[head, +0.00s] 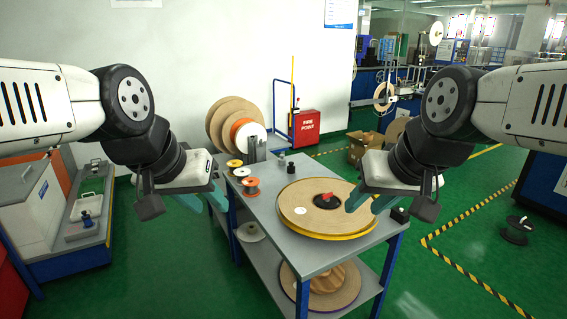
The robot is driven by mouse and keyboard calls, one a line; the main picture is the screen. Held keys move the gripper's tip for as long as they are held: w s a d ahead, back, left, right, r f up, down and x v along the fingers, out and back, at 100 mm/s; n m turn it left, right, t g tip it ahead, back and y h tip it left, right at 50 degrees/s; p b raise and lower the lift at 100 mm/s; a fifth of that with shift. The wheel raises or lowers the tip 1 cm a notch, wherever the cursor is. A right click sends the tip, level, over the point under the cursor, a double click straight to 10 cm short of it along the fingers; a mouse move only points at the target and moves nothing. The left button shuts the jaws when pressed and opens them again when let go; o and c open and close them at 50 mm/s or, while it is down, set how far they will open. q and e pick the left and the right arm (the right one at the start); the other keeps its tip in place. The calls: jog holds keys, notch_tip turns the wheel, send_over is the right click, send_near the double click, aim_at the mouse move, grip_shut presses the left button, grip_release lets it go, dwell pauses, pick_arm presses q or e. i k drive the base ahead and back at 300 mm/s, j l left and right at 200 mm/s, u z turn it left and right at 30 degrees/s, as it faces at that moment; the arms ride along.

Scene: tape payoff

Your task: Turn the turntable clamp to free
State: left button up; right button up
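A large tan cardboard reel (300,217) with a yellow lower rim lies flat on the turntable position on the grey bench. The turntable itself is hidden under it. The turntable clamp (328,200), a black hub with a red part on top, sits at the reel's centre. Which setting it is in is too small to tell. My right gripper (371,200), with teal fingers, is open and empty over the reel's right side, to the right of the clamp. My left gripper (205,202) is open and empty, left of the bench's left edge.
Small spools (251,186) and dark weights (291,168) stand on the bench's (262,212) back left. Large reels (234,124) stand upright behind it. Another reel (320,286) lies on the lower shelf. A small black object (400,215) sits at the bench's right edge.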

aim_at(326, 197)
jog(key=i+j, duration=0.3)
jog(key=i, duration=0.15)
jog(key=i+j, duration=0.3)
jog(key=i, duration=0.2)
